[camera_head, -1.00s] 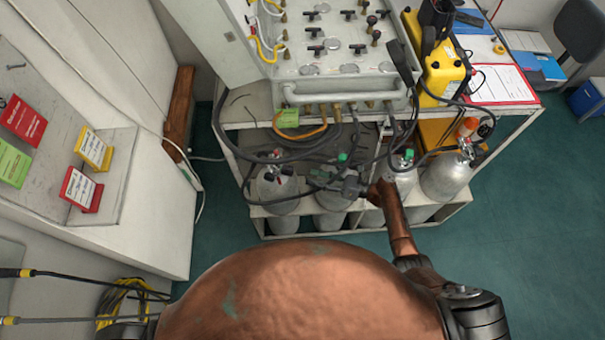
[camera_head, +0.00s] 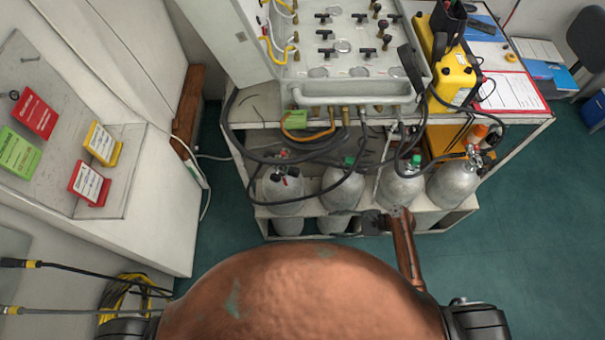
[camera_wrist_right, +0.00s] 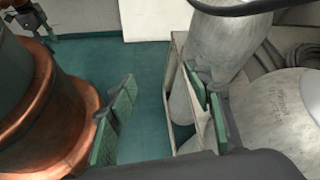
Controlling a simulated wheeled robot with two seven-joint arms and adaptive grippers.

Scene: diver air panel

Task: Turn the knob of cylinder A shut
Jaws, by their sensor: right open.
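Several grey gas cylinders stand in the rack under the panel. The leftmost cylinder (camera_head: 283,192) has a red part at its top (camera_head: 283,155). The second cylinder (camera_head: 342,190) and third cylinder (camera_head: 400,187) have green knobs (camera_head: 349,161) (camera_head: 415,160). I cannot read which is cylinder A. My left gripper is out of view.
Black hoses (camera_head: 240,140) loop in front of and over the cylinders. The valve panel (camera_head: 345,60) is above them. Green floor (camera_head: 520,220) is clear at right.

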